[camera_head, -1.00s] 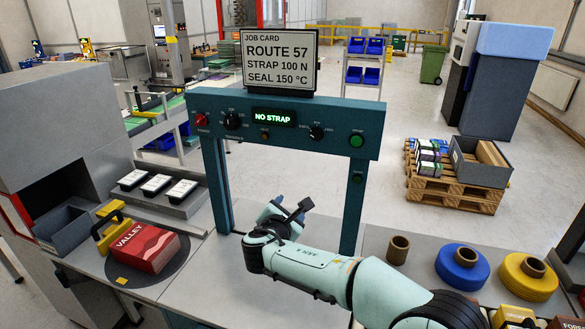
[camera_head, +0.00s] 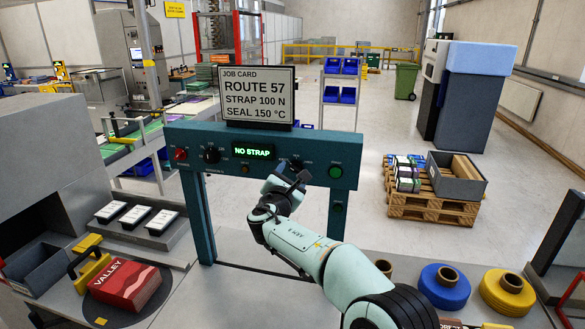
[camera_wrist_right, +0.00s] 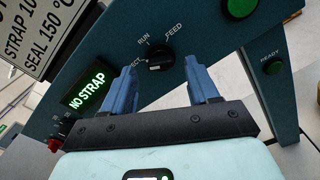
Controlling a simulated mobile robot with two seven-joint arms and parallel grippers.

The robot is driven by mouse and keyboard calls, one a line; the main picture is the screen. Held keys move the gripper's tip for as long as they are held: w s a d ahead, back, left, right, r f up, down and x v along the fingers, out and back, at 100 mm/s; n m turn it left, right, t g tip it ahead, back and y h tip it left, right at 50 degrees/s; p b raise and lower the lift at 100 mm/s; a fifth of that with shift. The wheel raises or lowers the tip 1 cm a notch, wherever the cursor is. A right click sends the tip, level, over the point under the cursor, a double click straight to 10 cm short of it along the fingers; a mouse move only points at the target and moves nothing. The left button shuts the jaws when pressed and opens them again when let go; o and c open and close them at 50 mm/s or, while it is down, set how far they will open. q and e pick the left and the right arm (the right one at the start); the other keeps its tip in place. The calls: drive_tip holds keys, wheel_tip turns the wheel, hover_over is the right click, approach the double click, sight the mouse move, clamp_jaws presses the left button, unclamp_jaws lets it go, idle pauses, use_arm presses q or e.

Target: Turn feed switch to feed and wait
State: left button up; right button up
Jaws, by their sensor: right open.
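The feed switch (camera_wrist_right: 160,58) is a black knob with labels around it, FEED to its right, RUN above and one ending in "ECT" to its left. Its white mark appears on the left side, toward the "ECT" label. In the head view the gripper partly covers it. My right gripper (camera_wrist_right: 163,72) is open, its two blue fingers pointing at the panel on either side of the knob, apart from it as far as I can tell. It also shows in the head view (camera_head: 290,178). The green display (camera_head: 253,151) reads NO STRAP. My left gripper is not in view.
The teal panel frame (camera_head: 197,215) stands on the bench, with a job card (camera_head: 254,95) on top. A red VALLEY pack (camera_head: 125,286) lies at left. Blue (camera_head: 439,288) and yellow (camera_head: 507,292) rolls stand at right. A green button (camera_head: 335,172) sits right of the switch.

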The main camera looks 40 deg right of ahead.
drive_tip(key=shift+x, duration=0.9)
drive_tip(key=shift+s, duration=0.1)
drive_tip(key=shift+c, duration=0.6)
drive_tip(key=c, duration=0.9)
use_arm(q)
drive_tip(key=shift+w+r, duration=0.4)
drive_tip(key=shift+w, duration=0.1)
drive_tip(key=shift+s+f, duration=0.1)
use_arm(e)
drive_tip(key=shift+f, duration=0.1)
